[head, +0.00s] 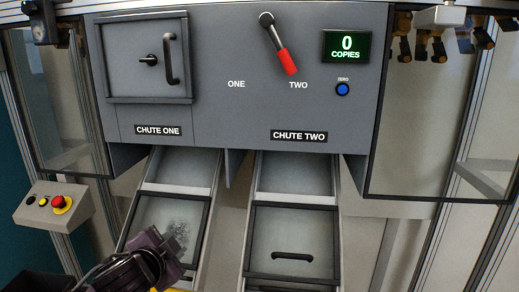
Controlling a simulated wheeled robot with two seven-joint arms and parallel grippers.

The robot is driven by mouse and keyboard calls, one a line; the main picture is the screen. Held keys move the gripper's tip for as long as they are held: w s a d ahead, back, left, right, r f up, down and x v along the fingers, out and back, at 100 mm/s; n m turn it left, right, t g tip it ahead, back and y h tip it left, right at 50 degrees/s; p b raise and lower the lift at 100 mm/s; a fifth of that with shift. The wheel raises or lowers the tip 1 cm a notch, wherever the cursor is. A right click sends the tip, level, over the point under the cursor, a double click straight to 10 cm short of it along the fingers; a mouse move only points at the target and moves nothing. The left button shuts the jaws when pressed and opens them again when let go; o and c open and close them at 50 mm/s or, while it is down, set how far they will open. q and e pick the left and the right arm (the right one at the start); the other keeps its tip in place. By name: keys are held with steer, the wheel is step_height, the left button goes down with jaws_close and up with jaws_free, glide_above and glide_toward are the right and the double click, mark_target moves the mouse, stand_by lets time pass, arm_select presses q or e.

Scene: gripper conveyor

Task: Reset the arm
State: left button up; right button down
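My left gripper (165,256) is at the lower left in the head view, in front of the lower part of the left chute. It is dark and partly seen, and its fingers cannot be made out clearly. My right gripper is not in view. A lever with a red handle (286,62) is on the grey panel (220,55), tilted toward the word TWO. The counter (347,46) reads 0 COPIES, with a blue ZERO button (342,89) below it.
A closed hatch (125,70) with a black handle is above the chute one label (157,130). The chute two cover (292,225) has a black handle. A control box (45,210) with a red button is at the left. Glass panels flank the panel.

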arm_select(q)
steer(key=s+f+n+g, duration=0.95)
steer(key=s+f, duration=1.15)
steer(key=s, duration=0.4)
step_height(320, 180, down, 34)
steer(key=s+r+g+b, duration=0.1)
steer(key=s+g+b, duration=0.1)
steer(key=s, duration=0.1)
steer(key=s+a+f, duration=0.2)
steer(key=s+f, duration=0.7)
steer(key=s+a+f+y, duration=0.1)
steer(key=s+a+f, duration=0.1)
steer(key=s+f, duration=0.7)
steer(key=shift+s+f+m+g+b, duration=0.25)
steer(key=shift+s+m+g+b, duration=0.1)
steer(key=shift+s+g+b, duration=0.1)
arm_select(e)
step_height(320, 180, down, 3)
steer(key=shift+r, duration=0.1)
arm_select(q)
steer(key=shift+a, duration=0.1)
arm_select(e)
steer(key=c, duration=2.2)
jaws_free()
